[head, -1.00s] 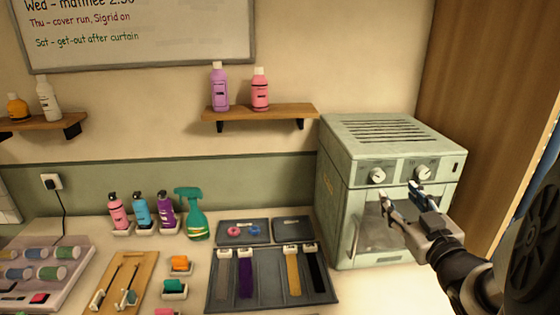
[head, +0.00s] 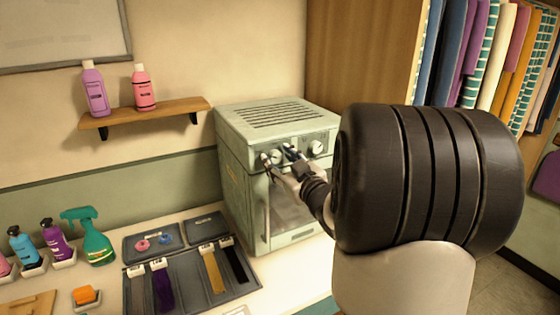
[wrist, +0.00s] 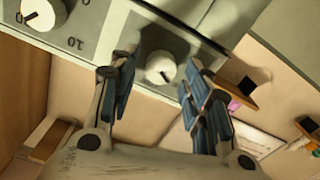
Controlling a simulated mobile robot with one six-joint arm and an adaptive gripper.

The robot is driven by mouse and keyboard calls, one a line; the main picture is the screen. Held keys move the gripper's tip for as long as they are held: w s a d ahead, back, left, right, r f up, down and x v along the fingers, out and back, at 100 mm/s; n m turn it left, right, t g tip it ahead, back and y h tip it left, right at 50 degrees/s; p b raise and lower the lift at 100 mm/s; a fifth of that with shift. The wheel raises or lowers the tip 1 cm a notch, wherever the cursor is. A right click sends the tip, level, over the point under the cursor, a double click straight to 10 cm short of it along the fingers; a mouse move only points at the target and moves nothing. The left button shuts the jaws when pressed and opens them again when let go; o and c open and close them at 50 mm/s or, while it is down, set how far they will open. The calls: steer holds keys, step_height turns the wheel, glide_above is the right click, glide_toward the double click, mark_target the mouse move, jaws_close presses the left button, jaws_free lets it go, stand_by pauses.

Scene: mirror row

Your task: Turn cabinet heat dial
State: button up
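The pale green cabinet (head: 245,150) stands on the counter, with two white dials on its upper front panel. The left dial (head: 275,157) appears between my gripper's fingers, and it also shows between them in the wrist view (wrist: 160,68). The right dial (head: 316,147) is clear of the fingers; a dial with "0" and "10" marks shows at the wrist view's upper left (wrist: 42,14). My gripper (head: 278,156) is open, its blue-padded fingers (wrist: 160,62) on either side of the left dial. I cannot tell whether they touch it. No readable heat label shows.
A shelf (head: 145,115) with two bottles hangs at upper left. My arm hides the right side.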

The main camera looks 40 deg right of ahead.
steer(key=c, duration=0.9)
steer(key=shift+o, duration=0.2)
steer(key=shift+m, duration=0.3)
steer(key=m+p, duration=0.3)
steer(key=m, duration=0.2)
steer(key=shift+d+r+m+p, duration=0.1)
steer(key=shift+m+p, duration=0.2)
steer(key=shift+m, duration=0.1)
steer(key=m+p, duration=0.2)
steer(key=m, duration=0.3)
steer(key=shift+p, duration=0.3)
steer(key=shift+m, duration=0.3)
steer(key=o, duration=1.1)
steer(key=shift+c, duration=0.2)
